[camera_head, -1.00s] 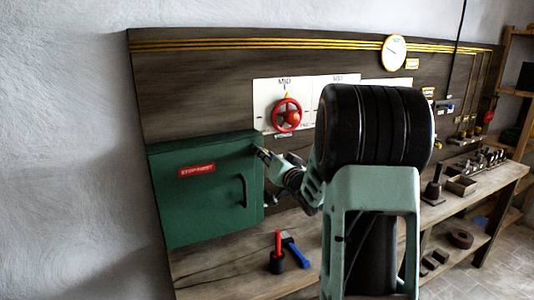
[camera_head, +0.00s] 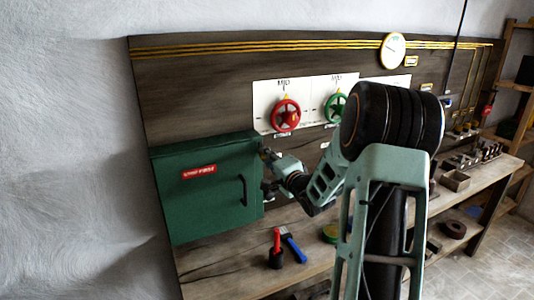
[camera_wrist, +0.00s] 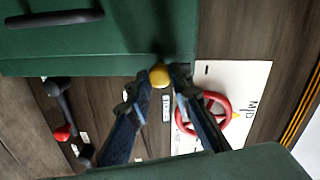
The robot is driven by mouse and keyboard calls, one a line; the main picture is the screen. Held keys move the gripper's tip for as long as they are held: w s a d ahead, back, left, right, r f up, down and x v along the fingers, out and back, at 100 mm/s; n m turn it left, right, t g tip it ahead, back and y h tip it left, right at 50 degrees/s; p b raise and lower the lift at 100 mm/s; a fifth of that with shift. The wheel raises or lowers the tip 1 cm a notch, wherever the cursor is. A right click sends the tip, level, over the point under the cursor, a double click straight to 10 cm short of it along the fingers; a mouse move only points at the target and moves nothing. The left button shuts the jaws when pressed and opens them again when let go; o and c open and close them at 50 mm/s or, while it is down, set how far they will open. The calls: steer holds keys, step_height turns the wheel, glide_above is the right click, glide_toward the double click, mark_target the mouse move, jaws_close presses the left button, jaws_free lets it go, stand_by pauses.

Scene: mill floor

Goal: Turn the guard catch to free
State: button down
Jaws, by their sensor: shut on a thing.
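The green guard box (camera_head: 205,215) hangs on the board, its door closed, with a red label and a dark handle (camera_head: 243,190). In the wrist view its green side (camera_wrist: 120,45) fills the top. A yellow knob (camera_wrist: 160,76), seemingly the guard catch, sits at the box's edge. My gripper (camera_wrist: 162,78) has its fingertips on both sides of this knob and is shut on it. In the head view my gripper (camera_head: 266,170) is at the box's right side; the knob is hard to make out there. The fingers hide the catch's base, and its setting cannot be read.
A red handwheel (camera_head: 286,115) and a green handwheel (camera_head: 336,107) are on white plates right of the box. A lever with a red knob (camera_wrist: 62,132) shows in the wrist view.

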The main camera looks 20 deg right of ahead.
steer(key=shift+m+p, duration=0.3)
steer(key=shift+m, duration=0.3)
steer(key=c, duration=1.7)
jaws_free()
steer(key=shift+c, duration=0.2)
steer(key=shift+s, duration=0.1)
steer(key=s, duration=1.1)
steer(key=shift+s+d+r, duration=0.25)
steer(key=shift+s+r, duration=0.15)
